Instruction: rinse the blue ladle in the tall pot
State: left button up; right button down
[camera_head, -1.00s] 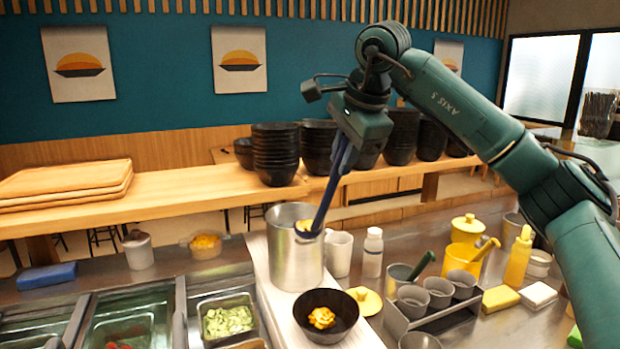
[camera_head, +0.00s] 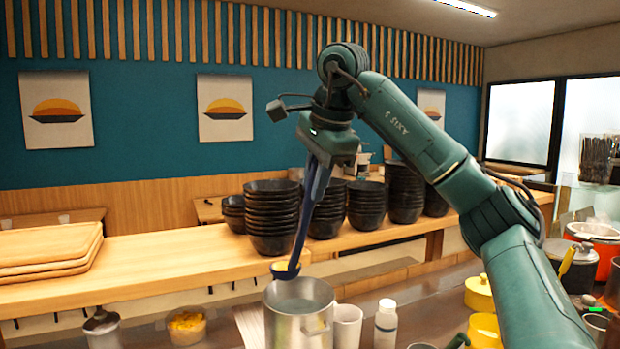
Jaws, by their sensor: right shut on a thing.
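My right gripper (camera_head: 322,162) is shut on the handle of the blue ladle (camera_head: 304,220). The ladle hangs downward and slightly to the left, with its bowl (camera_head: 285,270) just above the far left rim of the tall pot (camera_head: 300,325). A bit of yellow shows at the bowl. Whether the bowl touches the rim, I cannot tell. My left gripper is not in view.
Stacks of black bowls (camera_head: 272,215) stand on the wooden counter (camera_head: 150,262) behind the pot. A white mug (camera_head: 347,328) and a white bottle (camera_head: 386,322) are right of the pot. A tub of yellow food (camera_head: 187,326) is to its left. Wooden trays (camera_head: 48,250) lie at far left.

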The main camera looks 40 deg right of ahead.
pick_arm(q)
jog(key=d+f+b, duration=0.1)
jog(key=b, duration=0.3)
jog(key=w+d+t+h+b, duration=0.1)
jog(key=b, duration=0.2)
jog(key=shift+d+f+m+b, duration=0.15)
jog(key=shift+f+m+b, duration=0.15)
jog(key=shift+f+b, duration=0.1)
pick_arm(e)
notch_tip(320, 180, down, 15)
jog(key=s+t, duration=0.1)
jog(key=s, duration=0.1)
jog(key=shift+s+a+r, duration=0.15)
jog(key=shift+s+a, duration=0.1)
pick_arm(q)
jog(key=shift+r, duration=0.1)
pick_arm(e)
jog(key=shift+d, duration=0.1)
